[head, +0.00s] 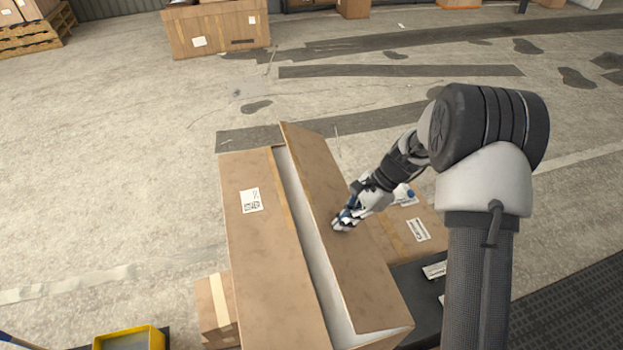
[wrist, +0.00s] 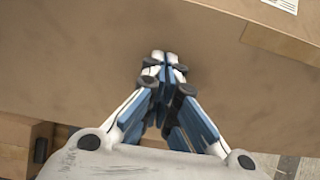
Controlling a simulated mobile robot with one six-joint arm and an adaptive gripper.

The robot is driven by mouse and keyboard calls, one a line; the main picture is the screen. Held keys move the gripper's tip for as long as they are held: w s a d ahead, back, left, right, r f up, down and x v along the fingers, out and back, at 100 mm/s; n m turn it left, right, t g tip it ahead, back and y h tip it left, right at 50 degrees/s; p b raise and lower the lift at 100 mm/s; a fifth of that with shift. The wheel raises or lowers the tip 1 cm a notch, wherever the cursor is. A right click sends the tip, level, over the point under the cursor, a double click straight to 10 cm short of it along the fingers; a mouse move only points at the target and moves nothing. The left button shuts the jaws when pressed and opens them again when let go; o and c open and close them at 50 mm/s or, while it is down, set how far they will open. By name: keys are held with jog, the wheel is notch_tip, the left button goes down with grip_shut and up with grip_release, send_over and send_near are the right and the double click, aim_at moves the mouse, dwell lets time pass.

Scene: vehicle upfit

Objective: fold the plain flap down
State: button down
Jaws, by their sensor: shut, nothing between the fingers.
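The plain flap (head: 320,190) is the unmarked brown right flap of a long cardboard box. It is tilted over the opening, and a narrow pale gap (head: 310,240) shows between its left edge and the labelled left flap (head: 262,270). My gripper (head: 338,224) is shut and empty, at the flap's face near its right side. In the wrist view, the closed fingertips (wrist: 165,58) are together against or just above plain brown cardboard (wrist: 80,60). I cannot tell whether they touch it.
Another carton with a label (head: 416,230) is at the right, beside a dark surface (head: 412,285). A small carton (head: 216,308) and a yellow bin (head: 130,338) are at the lower left. A large carton (head: 218,30) stands farther back. Open floor lies left and behind.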

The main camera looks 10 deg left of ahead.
aim_at(328, 226)
jog(key=x, duration=0.6)
jog(key=shift+w+d+f, duration=0.15)
jog(key=shift+d+f, duration=0.05)
jog(key=shift+d, duration=0.1)
dwell(0.4)
jog(key=shift+r+p, duration=2.85)
jog(key=shift+r, duration=1.25)
